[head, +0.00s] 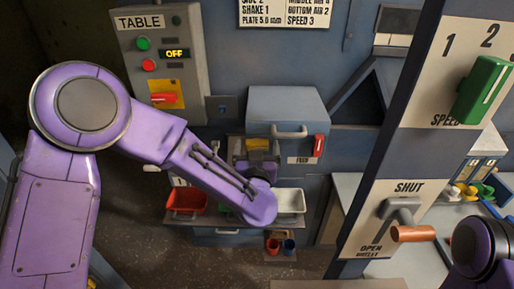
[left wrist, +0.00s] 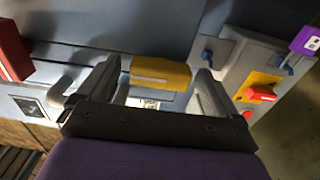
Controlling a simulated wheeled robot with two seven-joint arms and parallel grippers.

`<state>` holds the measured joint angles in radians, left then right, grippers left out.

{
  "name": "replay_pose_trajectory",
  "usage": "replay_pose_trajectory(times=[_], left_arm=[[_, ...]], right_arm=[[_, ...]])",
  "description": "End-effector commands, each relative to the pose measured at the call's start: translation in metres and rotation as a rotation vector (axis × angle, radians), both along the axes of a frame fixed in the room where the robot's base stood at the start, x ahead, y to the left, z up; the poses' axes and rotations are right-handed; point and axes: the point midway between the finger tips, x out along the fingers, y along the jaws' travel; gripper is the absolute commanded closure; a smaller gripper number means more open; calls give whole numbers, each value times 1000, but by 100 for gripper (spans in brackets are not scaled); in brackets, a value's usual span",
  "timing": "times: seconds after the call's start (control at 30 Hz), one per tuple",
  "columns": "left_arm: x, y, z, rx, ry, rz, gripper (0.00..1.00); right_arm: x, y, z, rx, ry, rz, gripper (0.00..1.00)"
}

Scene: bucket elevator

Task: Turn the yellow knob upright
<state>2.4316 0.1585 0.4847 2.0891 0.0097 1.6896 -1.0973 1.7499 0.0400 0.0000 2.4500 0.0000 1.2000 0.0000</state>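The yellow knob (left wrist: 160,73) is a block with a pale line along it; in the left wrist view it lies about crosswise, slightly tilted. In the head view it shows as a small yellow piece (head: 257,143) just beyond my left gripper (head: 254,160). In the left wrist view the fingers of my left gripper (left wrist: 150,92) stand apart, one on each side of the knob, with gaps visible. What lies behind the knob is mostly hidden by the gripper. Part of my right arm shows at the right edge of the head view; its fingers do not show.
The grey TABLE box (head: 190,50) with its red switch stands left of the knob. A grey cabinet (head: 285,105) with a red switch (head: 319,146) is beside it. A red bin (head: 187,200) and white bin (head: 290,200) sit below. An outlet lever (head: 412,233) is at right.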

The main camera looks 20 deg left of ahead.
Motion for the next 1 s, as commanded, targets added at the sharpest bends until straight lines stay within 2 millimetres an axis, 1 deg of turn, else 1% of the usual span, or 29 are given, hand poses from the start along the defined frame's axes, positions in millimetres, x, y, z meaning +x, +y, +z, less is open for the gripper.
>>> replay_pose_trajectory(times=[0.03, 0.07, 0.1, 0.13, 0.17, 0.43, 0.57, 0.77, 1.0], left_arm=[[0, 0, 0, 0, 0, 0, 23], [0, 0, 0, 0, 0, 0, 32], [0, 0, 0, 0, 0, 0, 45], [0, 0, 0, 0, 0, 0, 55], [0, 0, 0, 0, 0, 0, 63], [0, 0, 0, -13, -4, 1, 62], [0, 0, -1, -52, -15, 3, 62], [0, 0, -1, -170, -50, 3, 62], [0, 1, -2, -380, -111, 2, 62]], right_arm=[[0, 0, 0, 0, 0, 0, 57], [0, 0, 0, 0, 0, 0, 57], [0, 0, 0, 0, 0, 0, 57], [0, 0, 0, 0, 0, 0, 57], [0, 0, 0, 0, 0, 0, 57], [0, 0, -1, 0, 0, 0, 57], [0, 0, -4, 0, 0, 0, 57], [0, 0, -11, 0, 0, 0, 57], [0, 0, -24, 0, 0, 0, 57]])
